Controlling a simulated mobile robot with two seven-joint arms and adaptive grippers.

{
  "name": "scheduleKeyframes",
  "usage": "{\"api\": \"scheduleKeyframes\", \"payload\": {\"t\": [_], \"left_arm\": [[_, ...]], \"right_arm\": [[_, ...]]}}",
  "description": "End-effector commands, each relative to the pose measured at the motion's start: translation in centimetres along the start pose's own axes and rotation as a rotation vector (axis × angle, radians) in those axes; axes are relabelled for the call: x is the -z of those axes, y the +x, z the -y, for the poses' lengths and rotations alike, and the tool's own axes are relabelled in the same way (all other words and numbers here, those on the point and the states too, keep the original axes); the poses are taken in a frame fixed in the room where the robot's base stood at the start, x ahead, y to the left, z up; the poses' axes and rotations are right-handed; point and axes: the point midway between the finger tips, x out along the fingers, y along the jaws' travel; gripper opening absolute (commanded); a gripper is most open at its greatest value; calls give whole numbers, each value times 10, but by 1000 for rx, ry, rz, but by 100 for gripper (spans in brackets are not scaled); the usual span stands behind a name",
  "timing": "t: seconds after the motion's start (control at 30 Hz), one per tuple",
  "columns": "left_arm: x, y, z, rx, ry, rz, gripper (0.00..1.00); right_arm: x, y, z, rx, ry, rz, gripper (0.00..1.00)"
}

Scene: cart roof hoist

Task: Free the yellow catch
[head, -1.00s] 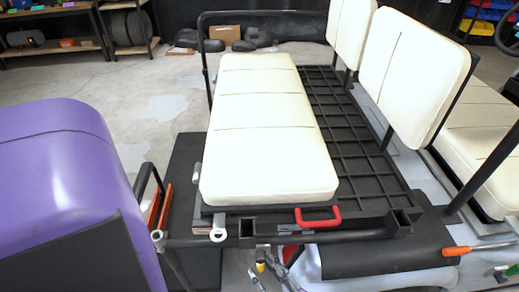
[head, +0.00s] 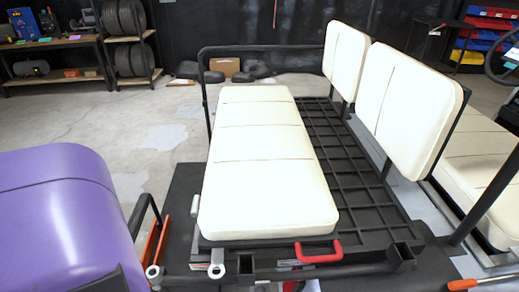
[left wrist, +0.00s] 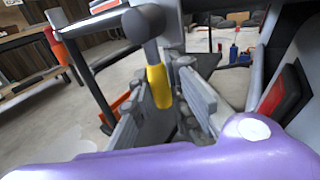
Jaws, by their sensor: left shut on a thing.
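In the left wrist view, the yellow catch (left wrist: 158,87) is a short yellow cylinder on a grey stem with a rounded dark grey head. My left gripper (left wrist: 165,96) has its grey fingers on either side of the yellow part and is shut on it. The lower end of the catch is partly hidden between the fingers. The catch is out of sight in the head view, past the bottom edge. The cream seat cushion (head: 262,170) lies flat on the black grid platform (head: 345,170), with a red handle (head: 318,253) at its near edge. My right gripper is not in view.
A black rail (head: 262,48) stands at the platform's far end. Two cream backrests (head: 405,98) stand upright along its right side. An orange-ended lever (head: 462,284) is at lower right.

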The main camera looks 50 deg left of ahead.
Motion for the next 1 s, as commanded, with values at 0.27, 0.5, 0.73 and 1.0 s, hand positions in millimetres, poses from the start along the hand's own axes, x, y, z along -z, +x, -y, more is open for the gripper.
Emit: {"api": "scheduleKeyframes", "payload": {"t": [0.27, 0.5, 0.73, 1.0], "left_arm": [[0, 1, -3, -3, 34, 22, 0], [-1, 5, -10, -3, 150, 99, 0], [-5, 11, -19, -3, 295, 197, 0], [-9, 15, -27, -3, 435, 289, 0]], "right_arm": [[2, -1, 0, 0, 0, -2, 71], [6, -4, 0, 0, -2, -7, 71], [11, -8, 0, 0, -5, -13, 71], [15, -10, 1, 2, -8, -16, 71]]}}
